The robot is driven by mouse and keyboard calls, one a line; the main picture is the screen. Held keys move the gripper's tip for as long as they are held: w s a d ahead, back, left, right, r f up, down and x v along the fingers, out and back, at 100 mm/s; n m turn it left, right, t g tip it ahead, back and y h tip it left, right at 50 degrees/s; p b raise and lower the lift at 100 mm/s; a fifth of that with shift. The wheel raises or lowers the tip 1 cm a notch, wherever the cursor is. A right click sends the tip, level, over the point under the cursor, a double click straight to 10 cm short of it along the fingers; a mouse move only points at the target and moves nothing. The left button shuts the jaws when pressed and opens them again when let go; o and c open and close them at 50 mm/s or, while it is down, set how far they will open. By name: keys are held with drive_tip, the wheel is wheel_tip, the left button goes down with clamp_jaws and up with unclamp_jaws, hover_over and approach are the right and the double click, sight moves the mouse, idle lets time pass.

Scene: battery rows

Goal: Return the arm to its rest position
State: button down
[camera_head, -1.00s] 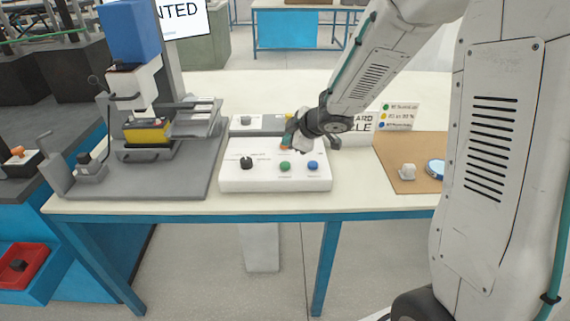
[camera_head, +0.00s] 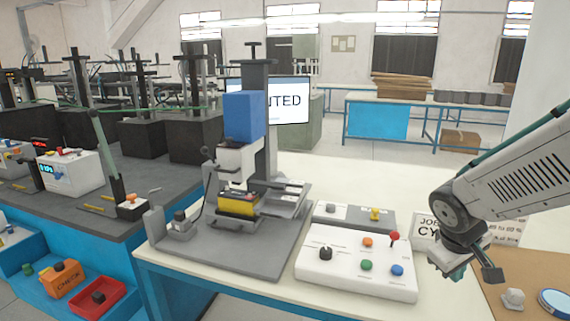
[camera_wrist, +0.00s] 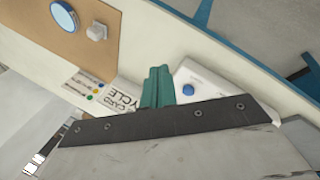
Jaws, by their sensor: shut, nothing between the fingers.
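My arm (camera_head: 515,175) reaches in from the right edge of the head view. My gripper (camera_head: 452,274) hangs above the table (camera_head: 440,305), to the right of the white control box (camera_head: 340,276). Its teal fingers (camera_wrist: 157,88) are together in the wrist view, with nothing between them. The gripper is apart from the box and its buttons. Part of the job-cycle card (camera_head: 424,228) is hidden behind the arm in the head view.
A press with a blue head (camera_head: 244,118) holds a yellow block (camera_head: 238,206) left of the box. A brown board (camera_head: 500,300) with a white knob (camera_head: 513,298) and a blue round piece (camera_head: 556,303) lies to the right. Red (camera_head: 98,298) and orange (camera_head: 66,280) bins stand at lower left.

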drive_tip(key=s+a+r+m+y, duration=0.1)
drive_tip(key=s+a+r, duration=0.2)
drive_tip(key=s, duration=0.3)
drive_tip(key=s+a+r+m+y, duration=0.1)
drive_tip(key=s+a+r, duration=0.2)
drive_tip(key=s, duration=0.4)
drive_tip(key=s+a+r+m+g+y, duration=0.1)
drive_tip(key=s+a+r+y, duration=0.1)
drive_tip(key=s, duration=0.4)
drive_tip(key=shift+s+a+r+m, duration=0.2)
drive_tip(key=shift+a+r+m, duration=0.15)
drive_tip(key=shift+r, duration=0.25)
